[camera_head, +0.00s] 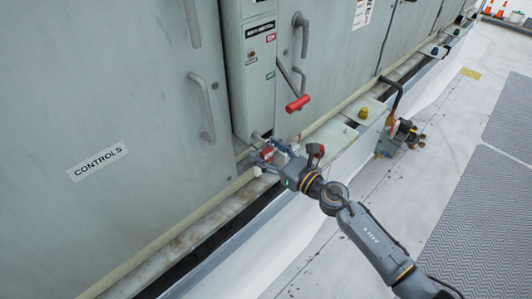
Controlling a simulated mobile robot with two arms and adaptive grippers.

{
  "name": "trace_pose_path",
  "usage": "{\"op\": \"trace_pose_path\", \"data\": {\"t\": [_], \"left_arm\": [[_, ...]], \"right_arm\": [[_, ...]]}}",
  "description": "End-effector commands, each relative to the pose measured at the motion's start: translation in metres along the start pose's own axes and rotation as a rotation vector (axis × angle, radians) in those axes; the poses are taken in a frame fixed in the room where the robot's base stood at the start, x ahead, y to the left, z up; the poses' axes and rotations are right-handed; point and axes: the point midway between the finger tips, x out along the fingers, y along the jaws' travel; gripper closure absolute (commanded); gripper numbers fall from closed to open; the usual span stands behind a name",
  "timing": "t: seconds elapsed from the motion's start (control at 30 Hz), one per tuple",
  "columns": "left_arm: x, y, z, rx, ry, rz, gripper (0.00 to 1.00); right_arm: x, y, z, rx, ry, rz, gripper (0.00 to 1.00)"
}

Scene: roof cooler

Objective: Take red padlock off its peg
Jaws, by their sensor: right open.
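The red padlock (267,152) is a small red shape just below the lower end of the narrow grey switch box. My right gripper (266,155) is open, with its fingers around or right beside the padlock. The fingers cover part of it, so I cannot tell whether they touch it. The peg is too small and too hidden to make out clearly. My left gripper is not in view.
The switch box (253,70) has a lever with a red grip (298,103) sticking out to its right. A grey cabinet door with a CONTROLS label (97,161) fills the left. A tool-like unit with brass fittings (400,137) stands on the right, with open roof floor around it.

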Motion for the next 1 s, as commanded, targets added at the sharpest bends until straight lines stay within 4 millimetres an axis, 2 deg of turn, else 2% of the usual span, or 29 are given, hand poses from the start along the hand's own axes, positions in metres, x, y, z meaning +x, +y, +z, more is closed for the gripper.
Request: {"op": "trace_pose_path", "data": {"t": [0.13, 0.43, 0.73, 0.93, 1.0], "left_arm": [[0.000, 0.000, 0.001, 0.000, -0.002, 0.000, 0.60], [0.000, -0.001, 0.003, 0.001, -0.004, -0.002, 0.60], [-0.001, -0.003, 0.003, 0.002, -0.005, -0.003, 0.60], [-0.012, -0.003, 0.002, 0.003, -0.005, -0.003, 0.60], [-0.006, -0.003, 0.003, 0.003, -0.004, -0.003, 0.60]], "right_arm": [[0.000, 0.000, 0.000, 0.000, 0.000, -0.001, 0.36], [-0.001, 0.000, 0.000, 0.000, 0.000, -0.001, 0.97], [-0.001, -0.001, 0.003, -0.001, -0.001, -0.001, 0.98], [-0.001, -0.001, 0.021, -0.006, -0.001, -0.001, 0.98], [-0.015, -0.002, 0.014, -0.003, 0.001, -0.003, 0.98]]}}
